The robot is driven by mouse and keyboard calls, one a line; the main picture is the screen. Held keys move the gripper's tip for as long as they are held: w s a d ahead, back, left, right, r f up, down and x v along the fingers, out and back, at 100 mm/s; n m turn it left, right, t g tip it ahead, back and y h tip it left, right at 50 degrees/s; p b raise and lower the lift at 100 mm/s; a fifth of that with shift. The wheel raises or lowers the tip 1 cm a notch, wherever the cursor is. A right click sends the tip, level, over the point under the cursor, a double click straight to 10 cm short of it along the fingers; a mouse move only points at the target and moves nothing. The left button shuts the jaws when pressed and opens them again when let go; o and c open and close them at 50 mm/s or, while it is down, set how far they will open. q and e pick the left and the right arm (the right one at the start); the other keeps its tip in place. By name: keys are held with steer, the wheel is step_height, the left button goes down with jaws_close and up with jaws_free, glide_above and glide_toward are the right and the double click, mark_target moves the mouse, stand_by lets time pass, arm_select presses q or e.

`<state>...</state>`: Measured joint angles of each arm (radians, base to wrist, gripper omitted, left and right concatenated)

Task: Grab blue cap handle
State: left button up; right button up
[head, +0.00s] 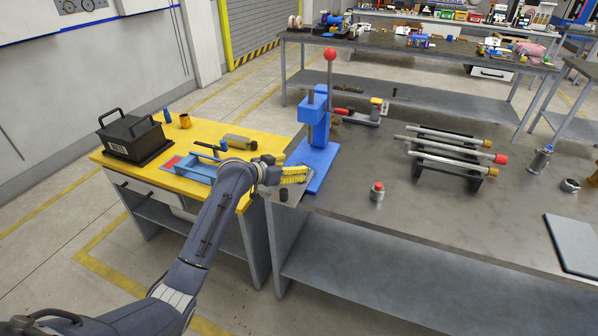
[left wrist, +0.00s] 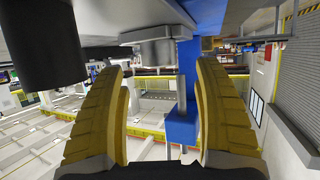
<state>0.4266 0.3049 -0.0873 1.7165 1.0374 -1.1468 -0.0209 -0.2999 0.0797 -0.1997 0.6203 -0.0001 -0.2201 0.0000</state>
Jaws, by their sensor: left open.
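I cannot tell for certain which part is the blue cap handle. A blue press (head: 319,150) with a red ball on its lever stands at the left end of the grey table. A blue tray (head: 197,170) and a small blue cylinder (head: 166,115) are on the yellow table. My left gripper (head: 285,166) is open, in front of the press, with its yellow fingers pointing right. In the left wrist view, its fingers (left wrist: 160,68) are spread with nothing held; a blue upright part (left wrist: 184,105) shows beyond, between them. My right gripper is not in view.
A black box with a handle (head: 136,137) and an orange cup (head: 185,121) stand on the yellow table. A small dark cylinder (head: 284,194) is near the gripper. A rack of rods (head: 452,170) and a red-topped piece (head: 377,191) stand right. The grey table's front middle is clear.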

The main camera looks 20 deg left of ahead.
mark_target(299, 165)
arm_select(q)
steer(key=shift+x, duration=2.05)
steer(key=shift+f, duration=0.1)
steer(key=c, duration=1.4)
steer(key=shift+c, duration=0.4)
